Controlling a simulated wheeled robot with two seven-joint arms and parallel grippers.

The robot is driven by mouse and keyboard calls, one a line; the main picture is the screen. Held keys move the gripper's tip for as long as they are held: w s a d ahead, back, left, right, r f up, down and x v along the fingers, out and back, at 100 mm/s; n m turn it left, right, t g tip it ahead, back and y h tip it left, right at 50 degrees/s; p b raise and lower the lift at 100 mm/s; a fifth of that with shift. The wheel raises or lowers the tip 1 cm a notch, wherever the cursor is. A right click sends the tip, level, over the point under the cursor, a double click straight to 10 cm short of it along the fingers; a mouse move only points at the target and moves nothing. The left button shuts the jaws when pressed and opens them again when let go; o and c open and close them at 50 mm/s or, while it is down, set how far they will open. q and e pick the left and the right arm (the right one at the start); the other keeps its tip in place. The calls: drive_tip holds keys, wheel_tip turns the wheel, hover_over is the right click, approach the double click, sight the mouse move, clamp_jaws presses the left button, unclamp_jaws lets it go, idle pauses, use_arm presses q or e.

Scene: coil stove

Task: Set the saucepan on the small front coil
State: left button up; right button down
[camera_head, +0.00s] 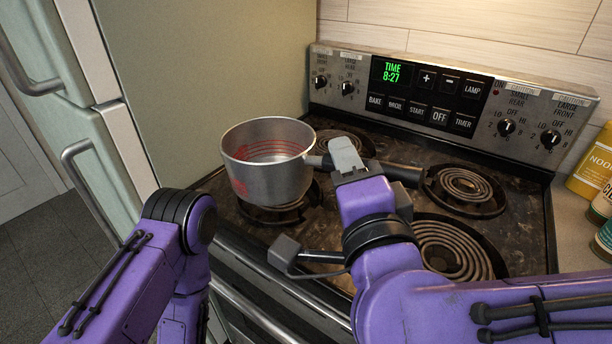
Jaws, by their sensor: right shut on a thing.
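The steel saucepan (268,176), with red marks inside and on its side, is upright over the front left coil (290,212). It covers most of that coil. I cannot tell whether its base touches the coil or hangs slightly above it. Its dark handle (402,172) points right. My right gripper (345,160) is shut on the handle near the pan, and its wrist hides part of the stovetop. My left arm comes in at the lower left, but its gripper is not in view.
The large front right coil (447,252), the small rear right coil (464,187) and the rear left coil (345,143) are bare. The control panel (440,95) rises behind. A fridge (200,80) stands left. A yellow package (594,165) and cans stand on the right counter.

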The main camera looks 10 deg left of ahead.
drive_tip(key=w+a+f, duration=0.3)
drive_tip(key=w+f, duration=0.9)
drive_tip(key=shift+f+p, duration=0.15)
drive_tip(key=shift+p, duration=0.2)
drive_tip(key=c, duration=0.8)
unclamp_jaws()
drive_tip(key=shift+s+f, duration=0.1)
drive_tip(key=b+v, duration=0.3)
drive_tip(key=v, duration=0.8)
drive_tip(key=shift+s, duration=0.2)
drive_tip(key=shift+s+d, duration=0.1)
drive_tip(key=shift+s, duration=0.1)
